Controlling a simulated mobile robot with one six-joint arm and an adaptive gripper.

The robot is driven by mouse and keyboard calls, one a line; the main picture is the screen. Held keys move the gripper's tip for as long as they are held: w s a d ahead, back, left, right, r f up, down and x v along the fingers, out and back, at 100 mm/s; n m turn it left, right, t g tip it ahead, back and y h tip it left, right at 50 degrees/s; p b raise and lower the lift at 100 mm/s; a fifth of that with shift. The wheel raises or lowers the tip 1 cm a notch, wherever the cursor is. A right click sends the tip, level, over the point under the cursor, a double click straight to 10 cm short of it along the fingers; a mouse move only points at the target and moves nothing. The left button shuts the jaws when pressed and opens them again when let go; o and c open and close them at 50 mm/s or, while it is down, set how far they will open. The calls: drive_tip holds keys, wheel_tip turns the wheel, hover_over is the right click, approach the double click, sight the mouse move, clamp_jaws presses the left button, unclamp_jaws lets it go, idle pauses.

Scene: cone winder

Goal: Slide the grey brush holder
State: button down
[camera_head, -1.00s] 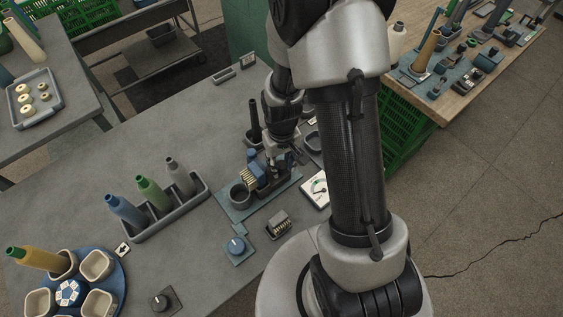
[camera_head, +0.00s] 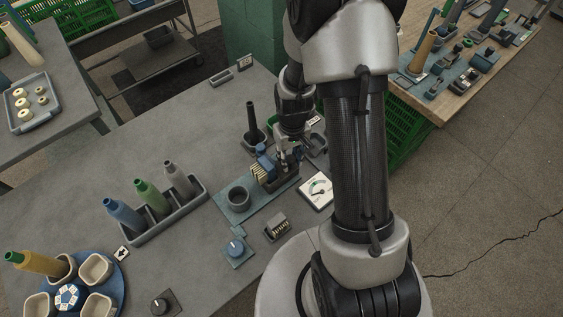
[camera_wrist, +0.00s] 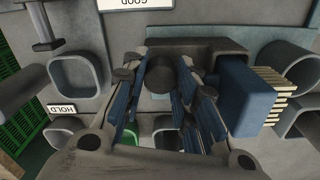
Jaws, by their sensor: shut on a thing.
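The grey brush holder (camera_head: 284,181) sits on a blue-grey base plate (camera_head: 227,216) on the table. A blue brush block with cream bristles (camera_head: 258,170) is at its left end. In the wrist view the dark holder body (camera_wrist: 215,49) lies beside the blue block (camera_wrist: 247,92), bristles pointing right. My gripper (camera_wrist: 160,83) has its blue-padded fingers on either side of a round dark knob (camera_wrist: 160,74) at the holder. In the head view my gripper (camera_head: 287,155) is at the holder's far side, and my arm partly hides that area.
A round grey cup (camera_head: 238,198) stands on the plate's near end, apart from the brush. A bobbin rack (camera_head: 165,218) is left.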

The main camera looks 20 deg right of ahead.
drive_tip(key=shift+d, duration=0.25)
drive_tip(key=shift+w, duration=0.1)
drive_tip(key=c, duration=1.5)
unclamp_jaws()
drive_tip(key=shift+d, duration=0.1)
drive_tip(key=shift+c, duration=0.2)
drive_tip(key=shift+r, duration=0.1)
wheel_tip(320, 180, up, 12)
